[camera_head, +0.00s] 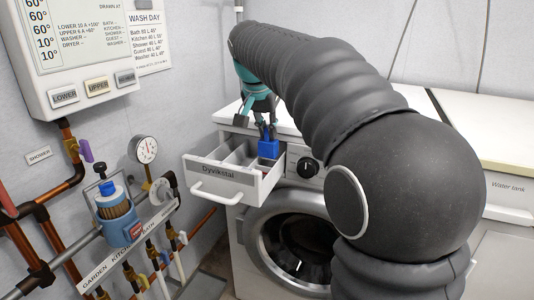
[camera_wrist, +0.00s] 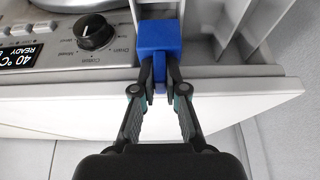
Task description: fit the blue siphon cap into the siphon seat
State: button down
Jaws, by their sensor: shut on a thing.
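The blue siphon cap (camera_head: 268,149) is a small blue block at the right end of the open detergent drawer (camera_head: 212,187). In the wrist view the cap (camera_wrist: 160,40) sits between the fingertips of my gripper (camera_wrist: 159,80), which are shut on its narrow lower part. My gripper (camera_head: 267,131) points down at the cap from above in the head view. The cap is over or in the drawer's right compartment; I cannot tell how deep it sits. The siphon seat is not visible, apparently hidden by the cap and gripper.
The drawer's thin dividers (camera_wrist: 227,25) stand beside the cap. The washing machine's dial (camera_head: 307,167) and panel are close by. A drawer handle (camera_head: 222,196) sticks out in front. Pipes, a blue filter (camera_head: 117,213) and a gauge (camera_head: 143,149) line the left wall.

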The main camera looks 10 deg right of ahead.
aim_at(266, 142)
jog(key=shift+f+b, duration=0.3)
jog(key=shift+f, duration=2.6)
jog(key=shift+f, duration=0.15)
jog(key=c, duration=1.5)
grip_release()
jog(key=shift+r, duration=0.25)
jog(key=p+v, duration=0.1)
jog(key=v, duration=1.1)
jog(key=s+d+f+n+t+y, duration=0.1)
jog(key=s+f+n, duration=0.2)
jog(key=s+f, duration=0.7)
jog(key=s+d+f+n+y, duration=0.1)
jog(key=s+f+n, duration=0.3)
jog(key=s+f, duration=0.7)
jog(key=s, duration=0.5)
jog(key=shift+s+d+t+y, duration=0.3)
jog(key=shift+d+t+y, duration=0.05)
jog(key=shift+t+y, duration=0.05)
